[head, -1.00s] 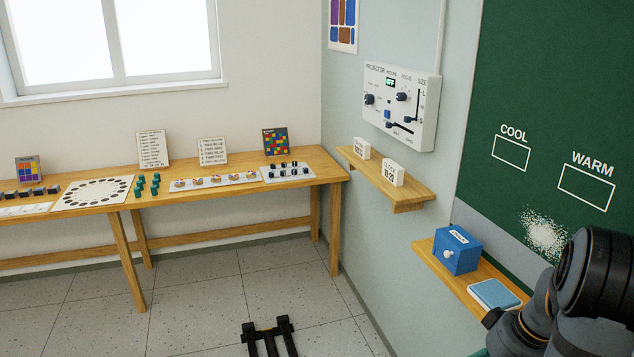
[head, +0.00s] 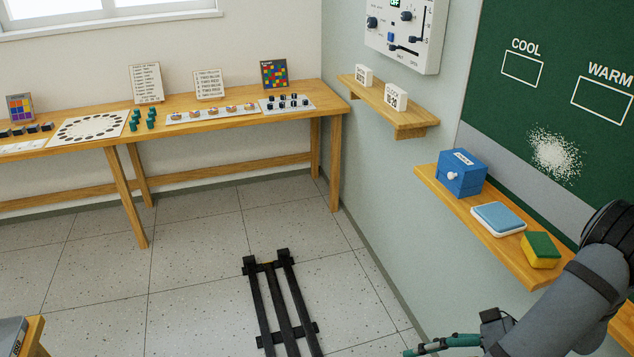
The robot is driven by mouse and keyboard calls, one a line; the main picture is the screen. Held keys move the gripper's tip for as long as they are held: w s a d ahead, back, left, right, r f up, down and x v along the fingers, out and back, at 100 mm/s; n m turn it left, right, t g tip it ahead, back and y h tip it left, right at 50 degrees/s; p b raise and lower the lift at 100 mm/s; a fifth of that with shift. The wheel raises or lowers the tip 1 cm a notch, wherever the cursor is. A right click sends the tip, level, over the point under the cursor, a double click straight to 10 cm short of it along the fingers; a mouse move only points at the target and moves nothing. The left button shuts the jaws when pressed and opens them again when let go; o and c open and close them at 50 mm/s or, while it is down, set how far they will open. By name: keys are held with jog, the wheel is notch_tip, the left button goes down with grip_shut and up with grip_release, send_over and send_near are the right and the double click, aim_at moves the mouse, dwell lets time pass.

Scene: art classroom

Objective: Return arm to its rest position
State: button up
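My grey arm (head: 575,300) comes in at the lower right of the head view, in front of the wall shelf. A slim teal and dark part (head: 445,343) shows beside it at the bottom edge, and I cannot tell for sure whether it belongs to my gripper. No pair of fingertips can be made out, so I cannot see whether my gripper is open, shut or holding anything.
The lower wall shelf (head: 432,178) carries a blue box (head: 460,175), a blue-topped pad (head: 498,218) and a green-yellow sponge (head: 541,250). The green board (head: 500,110) has a white smudge (head: 556,152). Black rails (head: 283,305) run along the open floor. A long table (head: 330,95) stands behind.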

jog(key=w+a+f+m+t+y+b, duration=0.2)
jog(key=w+a+m+t+y+b, duration=0.1)
jog(key=a+m+t+b, duration=0.2)
jog(key=shift+w+f+t+y, duration=0.2)
jog(key=shift+t+y, duration=0.2)
jog(key=shift+t, duration=0.7)
jog(key=shift+d+r, duration=0.1)
